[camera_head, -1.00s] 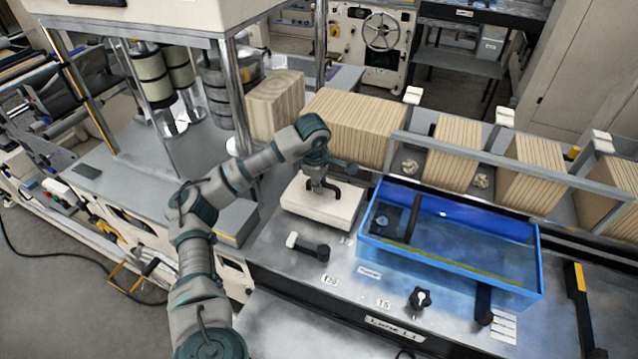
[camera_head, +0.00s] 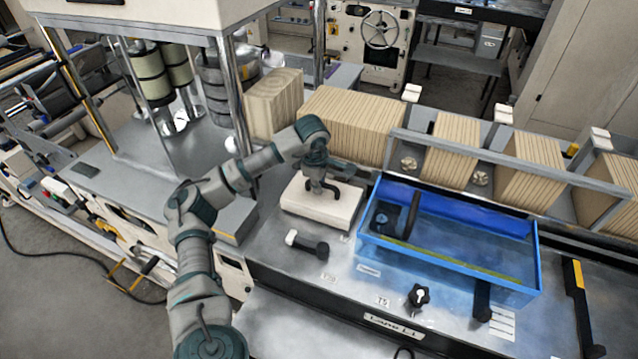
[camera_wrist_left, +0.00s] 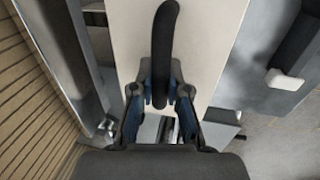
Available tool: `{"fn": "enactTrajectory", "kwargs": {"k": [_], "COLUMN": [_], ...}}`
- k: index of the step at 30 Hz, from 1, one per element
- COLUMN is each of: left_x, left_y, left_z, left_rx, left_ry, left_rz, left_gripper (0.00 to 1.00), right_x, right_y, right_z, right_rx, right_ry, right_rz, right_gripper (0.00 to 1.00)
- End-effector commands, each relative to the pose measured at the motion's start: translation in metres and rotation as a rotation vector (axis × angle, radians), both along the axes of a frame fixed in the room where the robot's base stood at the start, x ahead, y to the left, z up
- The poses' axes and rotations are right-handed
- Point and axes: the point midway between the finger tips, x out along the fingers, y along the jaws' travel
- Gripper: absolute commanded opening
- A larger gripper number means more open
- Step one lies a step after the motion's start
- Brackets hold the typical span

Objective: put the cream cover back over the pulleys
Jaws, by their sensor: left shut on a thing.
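The cream cover (camera_head: 318,205) is a flat block with a dark curved handle (camera_wrist_left: 164,60) on top. In the head view it sits level at the steel bench top, left of the blue tray; a gap below it cannot be made out. My left gripper (camera_head: 322,189) is above the cover, shut on its handle. In the left wrist view the two fingers (camera_wrist_left: 160,95) are on either side of the handle, and the cream top (camera_wrist_left: 205,50) fills the middle. The pulleys are not seen. My right gripper is not in view.
A blue tray (camera_head: 535,262) stands close right of the cover. A black lever with a white end (camera_head: 307,244) and a black knob (camera_head: 419,297) are in front. Stacked kraft blocks (camera_head: 352,122) and a grey rail (camera_head: 510,170) lie behind.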

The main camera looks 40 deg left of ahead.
Motion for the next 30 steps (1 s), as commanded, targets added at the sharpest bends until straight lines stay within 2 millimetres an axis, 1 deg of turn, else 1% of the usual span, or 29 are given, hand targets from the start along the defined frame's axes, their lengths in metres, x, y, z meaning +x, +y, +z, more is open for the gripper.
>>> {"fn": "enactTrajectory", "kwargs": {"k": [11,20,21,24,30], "left_x": [0.0003,0.0005,0.0006,0.0005,0.0006], "left_y": [0.0001,-0.0004,-0.0003,-0.0004,-0.0004], "left_z": [0.0002,-0.0041,-0.0039,-0.0039,-0.0043], "left_rx": [0.000,0.000,0.000,0.000,-0.001], "left_ry": [-0.002,-0.002,-0.003,-0.002,-0.001], "left_rz": [0.000,0.000,0.000,0.000,0.000], "left_gripper": [0.00,0.00,0.22,0.44,0.44], "right_x": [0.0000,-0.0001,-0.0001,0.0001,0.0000], "right_y": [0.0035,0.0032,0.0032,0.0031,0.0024], "right_z": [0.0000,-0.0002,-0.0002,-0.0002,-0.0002], "right_rx": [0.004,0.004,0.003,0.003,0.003], "right_ry": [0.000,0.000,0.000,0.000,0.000], "right_rz": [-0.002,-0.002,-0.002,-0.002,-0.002], "right_gripper": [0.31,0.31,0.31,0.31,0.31]}}
